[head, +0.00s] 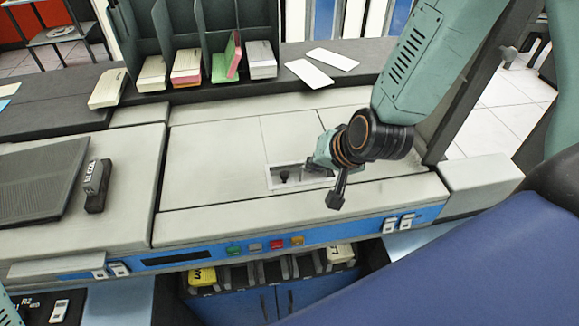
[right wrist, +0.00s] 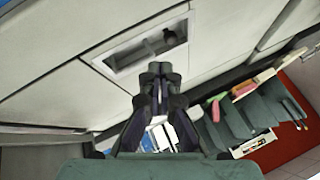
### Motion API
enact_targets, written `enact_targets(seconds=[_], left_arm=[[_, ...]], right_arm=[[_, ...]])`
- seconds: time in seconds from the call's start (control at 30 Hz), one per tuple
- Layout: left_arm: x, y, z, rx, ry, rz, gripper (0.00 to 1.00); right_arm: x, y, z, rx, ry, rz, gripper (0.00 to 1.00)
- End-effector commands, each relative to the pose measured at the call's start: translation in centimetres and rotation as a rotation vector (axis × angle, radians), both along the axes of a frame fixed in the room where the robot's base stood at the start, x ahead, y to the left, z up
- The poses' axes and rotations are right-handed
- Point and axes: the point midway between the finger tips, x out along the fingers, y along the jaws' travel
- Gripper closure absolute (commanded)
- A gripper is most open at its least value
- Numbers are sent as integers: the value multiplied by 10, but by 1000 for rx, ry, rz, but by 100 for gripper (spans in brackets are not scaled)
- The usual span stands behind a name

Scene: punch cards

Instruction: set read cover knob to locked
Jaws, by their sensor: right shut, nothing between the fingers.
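The read cover knob (head: 285,176) is a small dark knob in a shallow, light-framed recess (head: 305,183) in the grey machine top. It also shows in the right wrist view (right wrist: 170,38), at the right end of the recess. I cannot tell its setting. My right gripper (head: 337,199) is shut and empty, pointing down to the right of the knob and apart from it. In the right wrist view its fingertips (right wrist: 160,69) show just below the recess. The gripper body hides the right end of the recess in the head view. My left gripper is not in view.
Card stacks (head: 187,65) stand in a green rack behind the machine, with loose white cards (head: 333,59) beside it. Coloured buttons (head: 276,243) line the blue front strip. A black device (head: 97,186) lies at the left. The panel left of the recess is clear.

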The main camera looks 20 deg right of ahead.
Motion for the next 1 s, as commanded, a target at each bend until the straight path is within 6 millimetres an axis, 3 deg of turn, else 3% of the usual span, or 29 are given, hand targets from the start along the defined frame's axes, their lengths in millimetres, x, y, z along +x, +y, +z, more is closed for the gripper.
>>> enact_targets(seconds=[0.23,0.7,1.0], left_arm=[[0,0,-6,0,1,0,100],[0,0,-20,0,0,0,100],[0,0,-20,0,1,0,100]], right_arm=[[0,1,-14,19,15,-31,100],[44,7,-74,19,14,-28,100],[54,8,-83,21,13,-28,100]])
